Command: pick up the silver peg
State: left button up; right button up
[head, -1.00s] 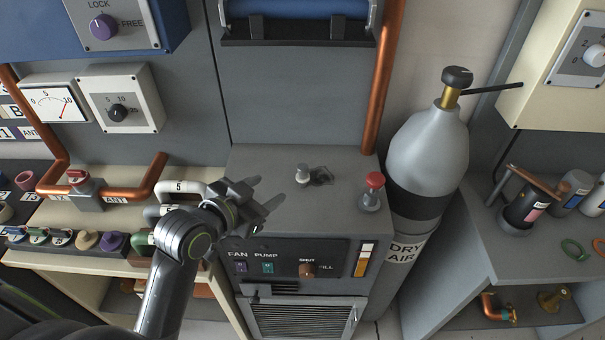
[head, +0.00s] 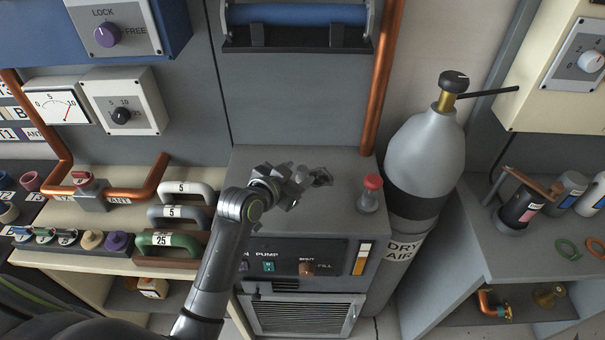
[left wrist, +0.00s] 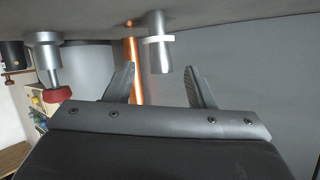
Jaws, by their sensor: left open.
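The silver peg (left wrist: 157,45) stands on the grey cabinet top, with a pale ring around it. The left wrist view shows it upside down, its free end pointing down the picture between the fingertips. In the head view the peg (head: 302,171) is largely behind my left gripper (head: 289,184). In the left wrist view my left gripper (left wrist: 158,74) is open, one finger to each side of the peg's line. The fingers do not grip it. My right gripper is not in view.
A copper pipe (head: 382,85) rises behind. The dry air cylinder (head: 425,150) is to the right, numbered handles (head: 185,190) to the left.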

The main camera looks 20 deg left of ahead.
aim_at(300, 172)
pick_arm(q)
jog(key=shift+p+x, duration=0.35)
jog(key=shift+x, duration=1.4)
jog(key=shift+r, duration=0.1)
jog(key=c, duration=1.1)
